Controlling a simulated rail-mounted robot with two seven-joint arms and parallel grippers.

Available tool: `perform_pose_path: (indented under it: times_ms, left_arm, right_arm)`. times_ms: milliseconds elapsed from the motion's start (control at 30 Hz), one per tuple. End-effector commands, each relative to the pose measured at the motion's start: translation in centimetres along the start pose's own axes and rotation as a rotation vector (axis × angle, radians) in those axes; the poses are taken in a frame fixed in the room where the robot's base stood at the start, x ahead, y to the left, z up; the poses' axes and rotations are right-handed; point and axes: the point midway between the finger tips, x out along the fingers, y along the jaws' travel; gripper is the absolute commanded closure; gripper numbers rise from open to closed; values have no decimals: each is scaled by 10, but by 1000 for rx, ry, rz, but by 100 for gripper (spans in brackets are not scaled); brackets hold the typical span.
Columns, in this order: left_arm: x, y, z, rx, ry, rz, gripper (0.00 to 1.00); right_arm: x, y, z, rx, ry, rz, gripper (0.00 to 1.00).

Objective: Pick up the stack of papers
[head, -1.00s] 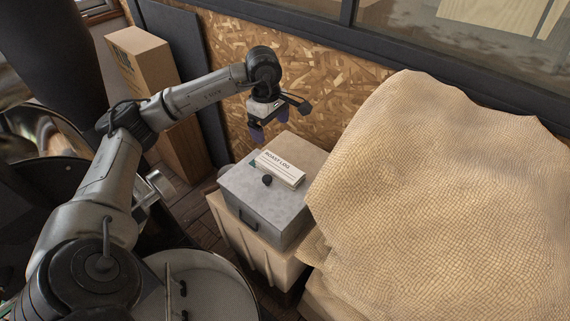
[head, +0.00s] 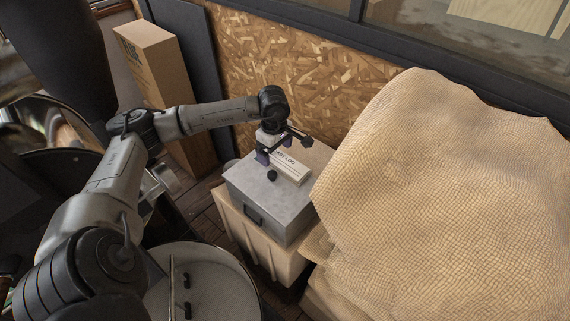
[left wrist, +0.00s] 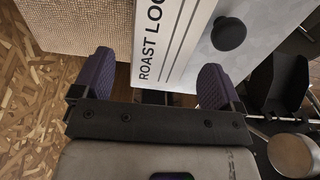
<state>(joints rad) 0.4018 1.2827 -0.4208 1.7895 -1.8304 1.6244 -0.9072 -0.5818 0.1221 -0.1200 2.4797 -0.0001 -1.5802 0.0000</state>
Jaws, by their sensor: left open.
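The stack of papers (head: 291,168), a white block with "ROAST LOG" printed on it, lies on the lid of a grey metal box (head: 268,198). It also shows in the left wrist view (left wrist: 172,50), running up between my fingers. My left gripper (head: 272,158) is open, with purple finger pads, at the left part of the stack and partly hiding it. In the left wrist view the two fingertips (left wrist: 155,82) stand on either side of the stack's near end. Whether they touch it I cannot tell. My right gripper is not in view.
A black round knob (head: 272,175) sticks up from the lid close to the stack. The box stands on a beige crate (head: 262,245). Burlap-covered sacks (head: 440,190) rise close on the right. A chipboard wall (head: 300,75) stands behind.

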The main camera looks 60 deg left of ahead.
Motion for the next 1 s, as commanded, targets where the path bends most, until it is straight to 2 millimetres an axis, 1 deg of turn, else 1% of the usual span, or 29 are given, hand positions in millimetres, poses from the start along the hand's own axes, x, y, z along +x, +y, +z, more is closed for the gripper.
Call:
perform_pose_path:
  times_ms: [100,200,333,533,567,1000]
  left_arm:
    - [16,-1,1,0,-1,-2,8]
    - [24,-1,1,0,0,-2,8]
    - [29,-1,1,0,0,0,8]
    - [29,-1,1,0,0,0,8]
    - [29,-1,1,0,0,0,10]
    - [28,-1,1,0,0,0,53]
  right_arm:
    - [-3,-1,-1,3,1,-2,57]
    - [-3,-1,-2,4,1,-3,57]
    - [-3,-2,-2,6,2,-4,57]
    - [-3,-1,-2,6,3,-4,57]
    - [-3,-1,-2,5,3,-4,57]
    - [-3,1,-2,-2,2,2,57]
